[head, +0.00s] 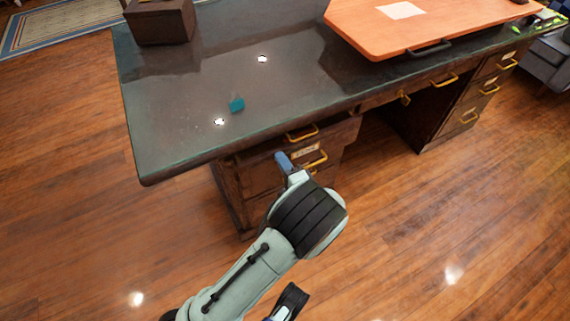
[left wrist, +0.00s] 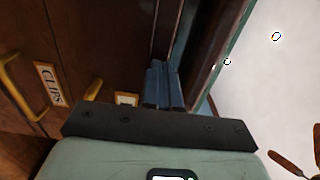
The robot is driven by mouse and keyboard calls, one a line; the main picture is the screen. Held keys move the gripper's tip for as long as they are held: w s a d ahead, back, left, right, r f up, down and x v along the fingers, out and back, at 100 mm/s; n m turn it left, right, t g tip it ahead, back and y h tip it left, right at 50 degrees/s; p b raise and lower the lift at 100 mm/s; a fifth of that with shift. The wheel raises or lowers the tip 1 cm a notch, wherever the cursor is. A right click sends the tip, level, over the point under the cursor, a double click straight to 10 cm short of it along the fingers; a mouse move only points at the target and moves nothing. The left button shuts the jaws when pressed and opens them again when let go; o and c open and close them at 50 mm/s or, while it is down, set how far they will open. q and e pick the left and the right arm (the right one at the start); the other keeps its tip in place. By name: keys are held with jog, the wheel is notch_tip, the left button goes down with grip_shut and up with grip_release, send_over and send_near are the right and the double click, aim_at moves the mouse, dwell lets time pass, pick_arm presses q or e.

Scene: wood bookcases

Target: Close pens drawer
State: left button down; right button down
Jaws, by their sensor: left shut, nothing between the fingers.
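The desk's left pedestal holds wooden drawers with brass handles. The top drawer (head: 346,132), just under the desktop, seems to stand out a little, but I cannot tell how far. Its label is not readable in the head view. In the left wrist view a lower drawer carries a "CLIPS" label (left wrist: 48,83), and a second label (left wrist: 126,99) beside the fingers is unreadable. My left gripper (head: 283,160) is shut and empty at the pedestal's front, left of the handles. Its blue fingers (left wrist: 165,86) point at the drawer's upper edge; contact is unclear.
The dark desktop (head: 190,90) overhangs the drawers. It carries a teal cube (head: 237,105), a brown box (head: 160,22) and an orange board (head: 430,25). Another drawer pedestal (head: 480,95) stands at right. The wood floor (head: 440,220) in front is clear.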

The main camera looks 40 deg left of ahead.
aim_at(275, 149)
pick_arm(q)
jog(key=x, duration=0.4)
jog(key=shift+w+a, duration=0.15)
jog(key=shift+a, duration=0.25)
jog(key=shift+r, duration=0.15)
pick_arm(e)
jog(key=shift+s+d, duration=0.1)
jog(key=shift+s, duration=0.05)
pick_arm(q)
jog(key=shift+a, duration=0.1)
